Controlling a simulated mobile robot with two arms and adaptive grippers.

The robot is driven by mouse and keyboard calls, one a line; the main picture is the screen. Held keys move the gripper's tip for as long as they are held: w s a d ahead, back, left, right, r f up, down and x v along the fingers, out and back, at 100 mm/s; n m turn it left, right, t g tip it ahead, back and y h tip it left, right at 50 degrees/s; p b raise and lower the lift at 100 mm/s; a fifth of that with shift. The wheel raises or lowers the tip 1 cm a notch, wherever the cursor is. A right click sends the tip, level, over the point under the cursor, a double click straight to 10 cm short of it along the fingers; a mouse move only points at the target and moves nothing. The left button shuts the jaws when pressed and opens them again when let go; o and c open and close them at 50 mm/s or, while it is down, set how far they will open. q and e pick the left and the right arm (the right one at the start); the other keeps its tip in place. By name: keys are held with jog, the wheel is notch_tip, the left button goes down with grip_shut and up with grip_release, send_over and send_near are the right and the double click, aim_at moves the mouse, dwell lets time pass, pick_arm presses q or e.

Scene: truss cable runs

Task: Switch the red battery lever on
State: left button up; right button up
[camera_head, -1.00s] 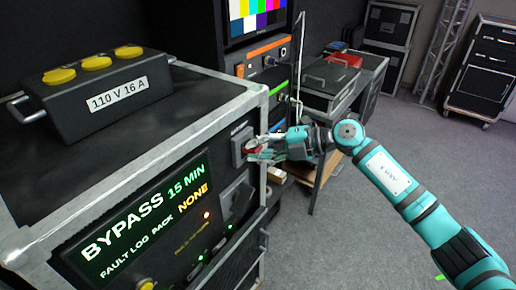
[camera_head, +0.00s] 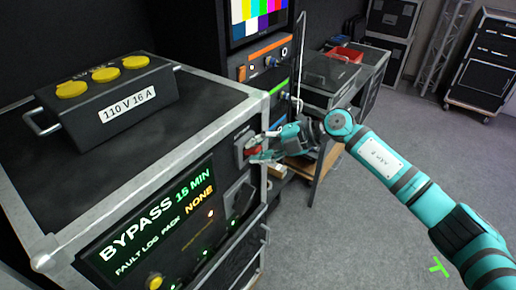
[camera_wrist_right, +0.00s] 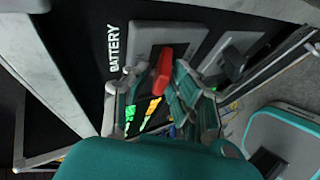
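The red battery lever (camera_head: 251,149) sits on a grey plate on the front panel of the black cabinet. In the right wrist view the lever (camera_wrist_right: 163,72) stands out from its grey plate (camera_wrist_right: 150,38), beside the word BATTERY. My right gripper (camera_head: 264,146) is at the lever, with its fingers apart. In the wrist view the fingers of the right gripper (camera_wrist_right: 158,95) lie on either side of the lever, with a gap on the left and the right finger close to it. Whether that finger touches is unclear. My left gripper is not in view.
A second grey plate with a dark lever (camera_wrist_right: 235,60) is beside the red one. The cabinet's lit display (camera_head: 150,220) reads BYPASS 15 MIN. A 110 V box (camera_head: 105,95) stands on top. A shelved desk (camera_head: 335,85) stands behind my right gripper. Open floor lies to the right.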

jog(key=shift+o, duration=0.7)
